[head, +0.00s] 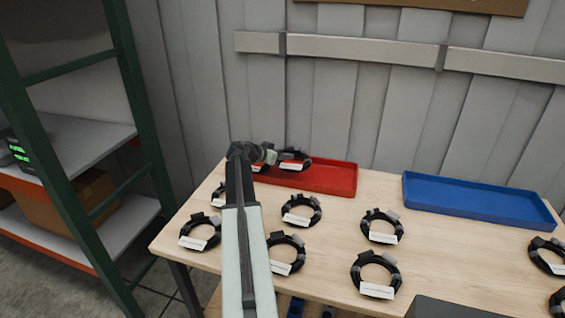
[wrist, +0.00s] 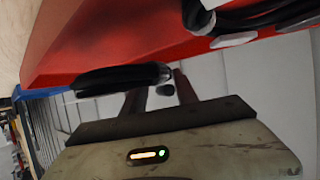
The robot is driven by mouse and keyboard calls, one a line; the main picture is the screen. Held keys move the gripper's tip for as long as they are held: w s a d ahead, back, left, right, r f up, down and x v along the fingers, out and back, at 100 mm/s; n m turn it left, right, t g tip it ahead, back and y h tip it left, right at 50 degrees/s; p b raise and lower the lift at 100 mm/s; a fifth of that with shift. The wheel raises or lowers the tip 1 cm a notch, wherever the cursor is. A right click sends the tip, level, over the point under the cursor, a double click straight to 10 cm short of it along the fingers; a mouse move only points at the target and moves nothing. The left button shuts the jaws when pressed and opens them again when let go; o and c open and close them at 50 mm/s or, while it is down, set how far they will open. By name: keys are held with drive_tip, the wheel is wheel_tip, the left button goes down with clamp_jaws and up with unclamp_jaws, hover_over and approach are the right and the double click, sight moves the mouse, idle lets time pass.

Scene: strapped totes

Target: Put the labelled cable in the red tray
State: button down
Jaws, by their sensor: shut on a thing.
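The red tray (head: 335,178) stands at the back left of the wooden table, and it fills the top of the wrist view (wrist: 90,40). My gripper (head: 262,153) is over the tray's left part, shut on a black coiled cable; the cable shows in the wrist view (wrist: 118,79) at the fingers (wrist: 160,88). In the head view my arm hides most of that cable, though a white label shows beside it. Another black cable (head: 293,162) with a white label is in the tray, right of my gripper. I cannot tell whether the held cable touches the tray floor.
Several black coiled cables with white labels lie on the table (head: 335,235), in front of the tray and at the right edge. A blue tray (head: 480,203) stands at the back right, seemingly empty. A green-framed shelf (head: 140,110) is at left; a panelled wall is behind.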

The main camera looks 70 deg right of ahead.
drive_tip(key=shift+w+d, duration=0.25)
drive_tip(key=shift+d, duration=0.05)
wheel_tip(320, 180, down, 4)
drive_tip(key=b, duration=0.4)
drive_tip(key=shift+f, duration=0.1)
drive_tip(key=c, duration=0.9)
unclamp_jaws()
drive_tip(key=shift+r, duration=0.2)
drive_tip(key=p+v, duration=0.5)
drive_tip(key=v, duration=0.6)
drive_tip(key=shift+a+r, duration=0.15)
drive_tip(key=shift+r, duration=0.05)
drive_tip(key=shift+w+a+r, duration=0.1)
drive_tip(key=shift+w+a, duration=0.15)
drive_tip(key=shift+a, duration=0.1)
